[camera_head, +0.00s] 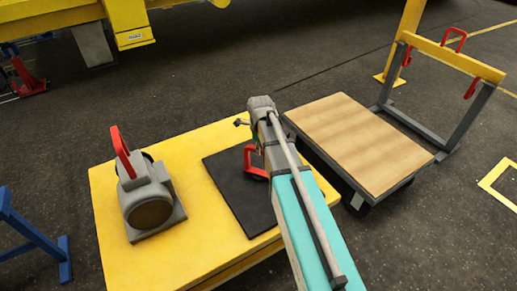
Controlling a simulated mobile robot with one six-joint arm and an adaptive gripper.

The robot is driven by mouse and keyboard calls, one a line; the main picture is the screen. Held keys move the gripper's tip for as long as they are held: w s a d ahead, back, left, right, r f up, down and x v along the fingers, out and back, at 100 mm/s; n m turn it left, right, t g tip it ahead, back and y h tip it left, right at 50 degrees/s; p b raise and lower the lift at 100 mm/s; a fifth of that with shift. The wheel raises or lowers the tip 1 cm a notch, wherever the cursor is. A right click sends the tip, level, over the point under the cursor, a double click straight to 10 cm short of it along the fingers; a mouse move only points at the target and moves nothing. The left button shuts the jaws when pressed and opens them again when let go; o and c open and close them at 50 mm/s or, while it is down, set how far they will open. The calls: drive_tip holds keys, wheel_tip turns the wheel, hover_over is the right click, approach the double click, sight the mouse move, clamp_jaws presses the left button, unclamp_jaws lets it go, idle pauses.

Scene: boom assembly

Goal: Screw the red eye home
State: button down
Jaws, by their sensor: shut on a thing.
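A red eye (249,159) shows at the left side of my arm, over the black mat on the yellow table. My gripper (260,149) is at this eye, and my arm hides most of its fingers and the eye's right side. It is shut on the eye. Whether the eye touches the mat is hard to tell. The join between that eye and the block is too small to read.
The yellow table (108,226) has bare room around the block and mat (225,183). A wood-topped cart (345,140) stands close on the right. Behind it is a frame with a yellow beam (450,55) and several red eyes. A blue stand (35,240) is at left.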

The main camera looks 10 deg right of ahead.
drive_tip(key=m, duration=0.3)
drive_tip(key=shift+s+d+m, duration=0.1)
drive_tip(key=shift+s+m, duration=0.1)
drive_tip(key=shift+m, duration=2)
drive_tip(key=c, duration=0.5)
unclamp_jaws()
drive_tip(key=shift+w, duration=0.1)
drive_tip(key=shift+r, duration=0.15)
